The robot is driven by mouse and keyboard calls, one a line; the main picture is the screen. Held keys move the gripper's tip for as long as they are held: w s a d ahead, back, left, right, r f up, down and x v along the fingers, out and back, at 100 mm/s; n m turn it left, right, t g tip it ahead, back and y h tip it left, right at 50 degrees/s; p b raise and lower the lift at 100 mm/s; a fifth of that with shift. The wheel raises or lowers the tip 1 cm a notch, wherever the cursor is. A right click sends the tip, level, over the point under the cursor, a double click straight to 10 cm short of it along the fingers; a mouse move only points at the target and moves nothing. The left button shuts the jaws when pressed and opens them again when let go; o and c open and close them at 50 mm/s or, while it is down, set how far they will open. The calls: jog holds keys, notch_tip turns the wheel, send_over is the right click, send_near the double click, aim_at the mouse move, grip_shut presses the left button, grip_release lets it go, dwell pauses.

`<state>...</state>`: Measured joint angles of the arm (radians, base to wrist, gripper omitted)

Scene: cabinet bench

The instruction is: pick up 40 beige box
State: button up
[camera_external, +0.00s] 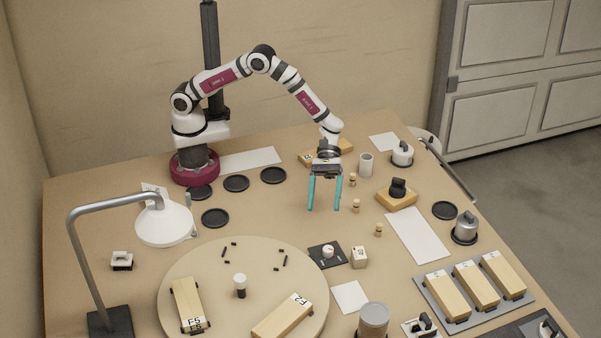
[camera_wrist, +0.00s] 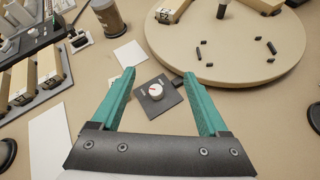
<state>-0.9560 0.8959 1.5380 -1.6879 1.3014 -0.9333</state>
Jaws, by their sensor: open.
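A small beige box (camera_external: 359,256) with dark marks on its side stands on the bench in the external view, just right of a dark plate with a white dial. The marks are too small to read surely as 40. My gripper (camera_external: 323,208) points down, open and empty, above the bench and behind the box, towards my base. In the wrist view my gripper (camera_wrist: 159,73) shows two spread teal fingers with the dial plate (camera_wrist: 157,96) between them. I cannot make out the small box there; the left finger may hide it.
A round turntable (camera_external: 215,265) with long beige boxes stands left of the small box. A white sheet (camera_external: 350,297) lies in front of it, and a jar (camera_external: 373,319) stands beyond. Small pegs (camera_external: 378,229) stand behind it. A grey tray (camera_external: 447,319) with long boxes is at right.

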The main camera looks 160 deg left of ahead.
aim_at(358, 250)
jog(key=a+f+n+t+y, duration=0.1)
jog(key=a+n, duration=0.1)
jog(key=a, duration=0.1)
jog(key=a+f+n+y, duration=0.1)
jog(key=a+f+n, duration=0.1)
jog(key=a, duration=0.1)
jog(key=a+f+n+t+y, duration=0.1)
jog(key=a+f, duration=0.1)
jog(key=a, duration=0.1)
jog(key=shift+s+a+f+n+t, duration=0.1)
jog(key=shift+s+n+t, duration=0.2)
jog(key=shift+n, duration=0.1)
jog(key=x, duration=0.9)
jog(key=f+x, duration=0.1)
jog(key=x, duration=0.4)
jog(key=shift+s+d, duration=0.1)
jog(key=shift+d, duration=0.25)
grip_shut()
